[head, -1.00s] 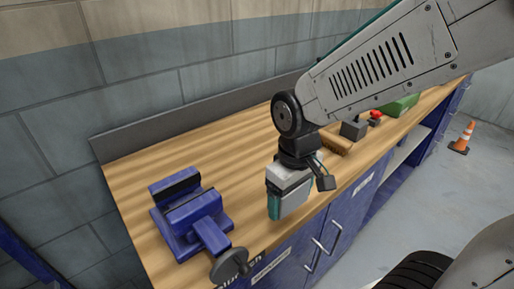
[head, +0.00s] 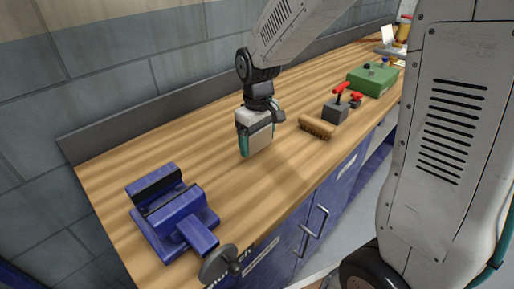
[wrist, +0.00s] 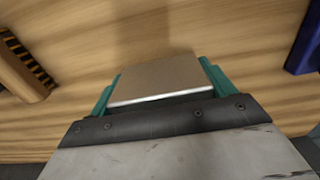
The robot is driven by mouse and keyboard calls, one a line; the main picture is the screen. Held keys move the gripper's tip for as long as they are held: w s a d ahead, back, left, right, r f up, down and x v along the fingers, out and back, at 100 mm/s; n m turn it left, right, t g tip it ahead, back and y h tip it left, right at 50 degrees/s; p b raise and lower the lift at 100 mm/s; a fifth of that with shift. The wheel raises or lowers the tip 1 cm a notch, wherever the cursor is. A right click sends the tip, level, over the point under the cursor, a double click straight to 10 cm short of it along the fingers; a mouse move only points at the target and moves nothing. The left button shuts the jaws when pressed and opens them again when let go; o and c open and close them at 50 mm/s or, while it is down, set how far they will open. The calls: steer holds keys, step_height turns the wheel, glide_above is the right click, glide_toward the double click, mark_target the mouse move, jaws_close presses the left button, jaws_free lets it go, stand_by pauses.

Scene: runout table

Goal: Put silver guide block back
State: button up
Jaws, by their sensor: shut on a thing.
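The silver guide block (wrist: 160,78) is between the teal fingers of my gripper in the wrist view, its flat face turned to the camera. My gripper (head: 256,142) is shut on it, pointing down over the middle of the workbench in the head view. The block's pale face (head: 259,140) shows below the gripper body. I cannot tell how far its lower edge is from the wood.
A blue vise (head: 180,225) stands on the wooden bench (head: 170,145) at left. A brush (head: 317,128), a grey block with a red lever (head: 335,110) and a green case (head: 372,80) sit to the right. Bare wood lies between the vise and brush.

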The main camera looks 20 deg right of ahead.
mark_target(258, 149)
steer(key=shift+w+f, duration=0.1)
steer(key=shift+f, duration=1.65)
steer(key=shift+f, duration=0.15)
steer(key=o, duration=1.4)
steer(key=shift+c, duration=0.2)
